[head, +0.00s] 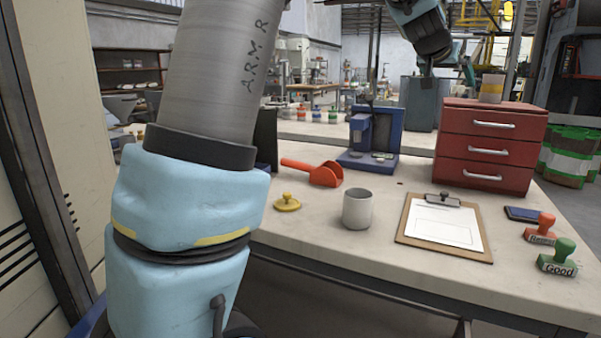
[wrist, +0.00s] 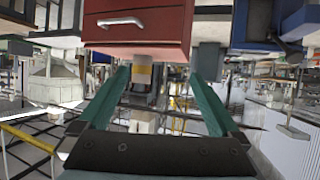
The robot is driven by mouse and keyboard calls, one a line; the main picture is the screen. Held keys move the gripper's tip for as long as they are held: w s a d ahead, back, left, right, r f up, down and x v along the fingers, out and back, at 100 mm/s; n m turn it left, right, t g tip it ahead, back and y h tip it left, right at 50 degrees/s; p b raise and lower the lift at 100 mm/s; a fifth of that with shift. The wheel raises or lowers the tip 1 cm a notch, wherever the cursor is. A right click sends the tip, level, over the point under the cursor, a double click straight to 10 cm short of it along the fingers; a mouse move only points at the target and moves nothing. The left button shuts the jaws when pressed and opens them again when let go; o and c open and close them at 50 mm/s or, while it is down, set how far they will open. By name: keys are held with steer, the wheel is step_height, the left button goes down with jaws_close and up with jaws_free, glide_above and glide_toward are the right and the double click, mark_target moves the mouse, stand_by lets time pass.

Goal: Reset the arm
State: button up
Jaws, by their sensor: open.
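My arm (head: 425,35) reaches in from the top of the head view, above the back of the bench. In the wrist view my gripper (wrist: 158,74) is open, its two teal fingers spread wide with nothing held between them. That view appears upside down. A small beige and yellow pot (head: 491,88) stands on the red drawer cabinet (head: 488,146). In the wrist view the pot (wrist: 143,76) shows beyond the fingers, against the red cabinet (wrist: 145,25), apart from them.
The bench (head: 385,258) holds a blue machine (head: 385,132), an orange scoop (head: 322,174), a yellow-knobbed lid (head: 287,203), a grey cup (head: 357,208), a clipboard (head: 445,222), a dark tablet (head: 523,213), a red stamp (head: 541,229) and a green stamp (head: 559,260). Green-and-white sacks (head: 570,155) stand at right.

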steer(key=s+a+f+n+g+y+p, duration=0.1)
steer(key=a+f+y+p, duration=0.1)
steer(key=a+f, duration=0.35)
steer(key=s+a+f+n+g+y+p, duration=0.1)
steer(key=a+f+n, duration=0.15)
steer(key=a, duration=0.65)
steer(key=s+a+f+y+p, duration=0.1)
steer(key=a+f+y+p, duration=0.1)
steer(key=a+f, duration=0.45)
steer(key=s+a+f+n+g+y+p, duration=0.1)
steer(key=s+a+f, duration=0.3)
steer(key=s+a, duration=0.5)
steer(key=s+a+f+n+g+y+p, duration=0.2)
steer(key=s+a+f+n+g, duration=0.1)
steer(key=s+a, duration=0.6)
steer(key=a+f+g, duration=0.1)
steer(key=a, duration=0.1)
steer(key=shift+a+f+y, duration=0.15)
steer(key=shift+a+y, duration=0.25)
